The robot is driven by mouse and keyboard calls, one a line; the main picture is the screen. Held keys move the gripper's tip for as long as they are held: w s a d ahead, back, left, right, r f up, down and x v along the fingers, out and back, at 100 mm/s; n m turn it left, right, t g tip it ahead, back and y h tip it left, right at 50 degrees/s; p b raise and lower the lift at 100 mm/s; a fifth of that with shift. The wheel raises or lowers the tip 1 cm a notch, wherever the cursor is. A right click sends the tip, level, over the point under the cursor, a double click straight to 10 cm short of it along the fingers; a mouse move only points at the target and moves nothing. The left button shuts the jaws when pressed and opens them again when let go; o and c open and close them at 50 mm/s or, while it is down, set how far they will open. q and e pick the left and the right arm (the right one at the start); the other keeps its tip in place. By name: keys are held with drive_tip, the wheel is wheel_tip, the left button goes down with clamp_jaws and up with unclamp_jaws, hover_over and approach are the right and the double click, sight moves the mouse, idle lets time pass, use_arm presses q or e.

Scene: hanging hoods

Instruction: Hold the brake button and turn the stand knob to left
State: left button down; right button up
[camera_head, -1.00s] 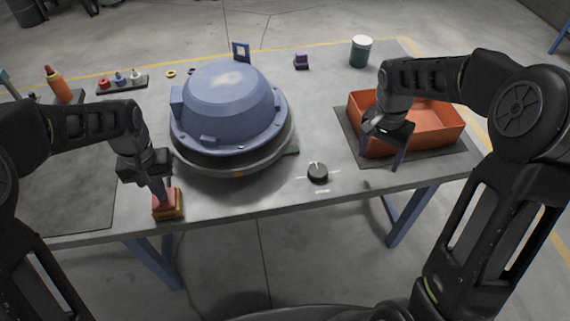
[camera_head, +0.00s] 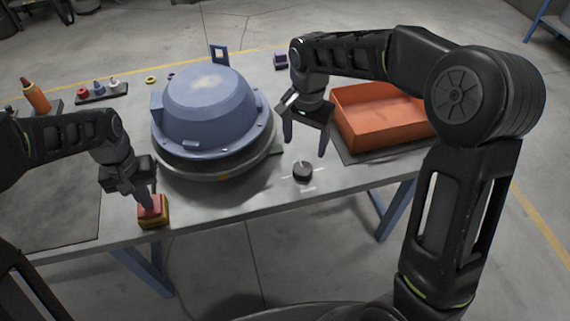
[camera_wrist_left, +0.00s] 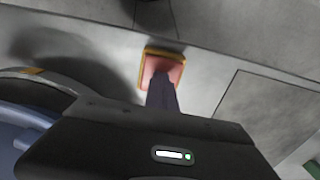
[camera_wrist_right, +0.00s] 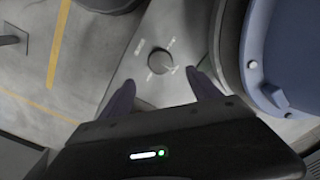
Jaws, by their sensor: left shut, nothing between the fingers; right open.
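The brake button (camera_head: 150,207) is a red top on a yellow base at the table's front left. My left gripper (camera_head: 149,205) is shut, with its fingertips on the red top. The left wrist view also shows the button (camera_wrist_left: 165,66) under the fingers. The stand knob (camera_head: 302,172) is a dark round dial with a white mark, right of the blue hood. My right gripper (camera_head: 305,150) is open and empty, just above and behind the knob. In the right wrist view the knob (camera_wrist_right: 159,62) lies ahead between the two fingers, apart from them.
The blue hood (camera_head: 208,105) sits on its round stand (camera_head: 210,168) mid-table, close to my right gripper's left side. An orange bin (camera_head: 375,130) stands on a dark mat at right. Small coloured items (camera_head: 98,90) lie at the back left.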

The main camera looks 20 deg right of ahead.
sight(303, 168)
wheel_tip(303, 168, down, 10)
drive_tip(key=shift+f, duration=0.1)
idle(0.4)
drive_tip(key=c, duration=1.4)
